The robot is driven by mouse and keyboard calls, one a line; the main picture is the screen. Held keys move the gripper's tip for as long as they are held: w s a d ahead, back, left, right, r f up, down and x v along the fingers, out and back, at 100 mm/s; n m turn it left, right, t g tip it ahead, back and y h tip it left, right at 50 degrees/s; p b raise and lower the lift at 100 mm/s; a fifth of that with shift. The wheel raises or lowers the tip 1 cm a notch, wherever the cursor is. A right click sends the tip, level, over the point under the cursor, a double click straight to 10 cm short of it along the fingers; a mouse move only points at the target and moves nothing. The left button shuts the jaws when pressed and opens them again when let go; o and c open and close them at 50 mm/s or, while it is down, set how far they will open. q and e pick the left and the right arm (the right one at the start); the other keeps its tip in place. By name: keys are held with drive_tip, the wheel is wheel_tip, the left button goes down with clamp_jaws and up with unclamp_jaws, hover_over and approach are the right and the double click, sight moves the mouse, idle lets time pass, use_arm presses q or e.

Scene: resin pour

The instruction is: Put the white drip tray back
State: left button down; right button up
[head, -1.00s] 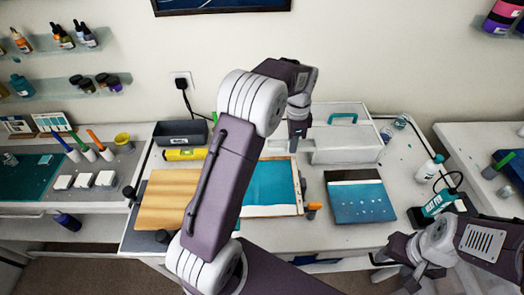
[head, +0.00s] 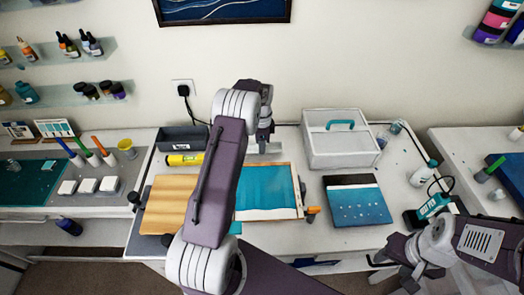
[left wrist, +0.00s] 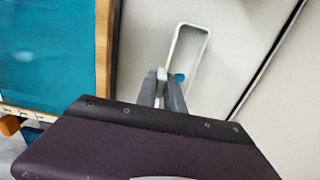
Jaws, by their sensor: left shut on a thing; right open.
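My left gripper (left wrist: 168,78) is shut on this near end. In the head view my left gripper (head: 264,146) is behind the framed teal panel, between the grey bin and the white box. My right gripper (head: 390,272) is open and empty at the table's front right edge.
A teal-and-white framed panel (head: 268,190) lies mid-table, with a wooden board (head: 168,205) left of it. A white box with a teal handle (head: 340,147), a dark-topped teal panel (head: 357,203) and a bottle (head: 424,174) are to the right. A grey bin (head: 181,138) and yellow level (head: 185,159) are back left.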

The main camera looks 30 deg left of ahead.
use_arm(q)
wheel_tip(320, 180, down, 3)
drive_tip(key=shift+r+p, duration=0.1)
drive_tip(key=shift+p, duration=0.2)
drive_tip(key=shift+a+f, duration=0.1)
drive_tip(key=shift+f, duration=0.2)
drive_tip(key=c, duration=1.5)
unclamp_jaws()
drive_tip(key=shift+o, duration=0.2)
